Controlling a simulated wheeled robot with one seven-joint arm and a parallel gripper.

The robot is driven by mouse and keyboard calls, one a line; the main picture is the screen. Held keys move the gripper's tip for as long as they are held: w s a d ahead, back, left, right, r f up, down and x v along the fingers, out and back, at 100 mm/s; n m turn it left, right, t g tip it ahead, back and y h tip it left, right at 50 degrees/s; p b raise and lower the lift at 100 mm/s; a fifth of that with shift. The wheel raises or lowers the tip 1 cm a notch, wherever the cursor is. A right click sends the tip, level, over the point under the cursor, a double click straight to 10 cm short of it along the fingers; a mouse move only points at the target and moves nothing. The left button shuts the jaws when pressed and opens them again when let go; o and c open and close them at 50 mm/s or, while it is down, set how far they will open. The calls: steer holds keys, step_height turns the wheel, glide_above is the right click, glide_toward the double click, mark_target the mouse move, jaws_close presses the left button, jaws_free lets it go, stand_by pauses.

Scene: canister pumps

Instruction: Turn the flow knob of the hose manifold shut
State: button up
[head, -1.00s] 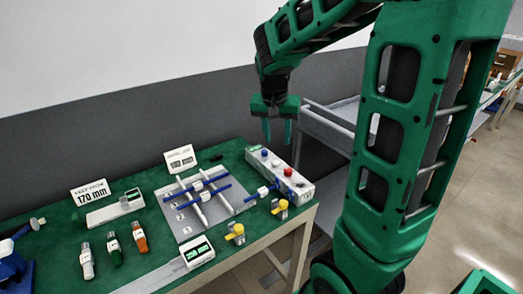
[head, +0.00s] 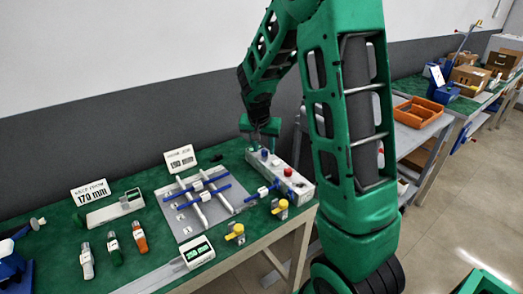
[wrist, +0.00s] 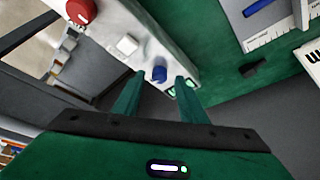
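A long white block, which looks like the manifold (head: 301,187), lies along the right edge of the green bench. Blue, white and red knobs stand in a row on its top. The blue knob (head: 265,153) is at the far end and also shows in the wrist view (wrist: 159,73). The white knob (wrist: 127,45) is in the middle and the red knob (head: 289,172) is nearest. My gripper (head: 264,144) is over the far end, fingers pointing down. In the wrist view my gripper (wrist: 160,75) is open, with the blue knob between the fingertips; contact is not visible.
Left of the block lies a grey board (head: 182,223) with pale pipes and blue bars. A sign (head: 180,158) stands behind it. Yellow-handled valves (head: 280,209) stand near the front edge. A grey cart (head: 413,140) stands to the right.

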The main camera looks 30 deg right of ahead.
steer(key=shift+w+d+f, duration=0.1)
steer(key=shift+d+f, duration=0.05)
steer(key=shift+f, duration=0.4)
jaws_close()
steer(key=shift+n, duration=0.4)
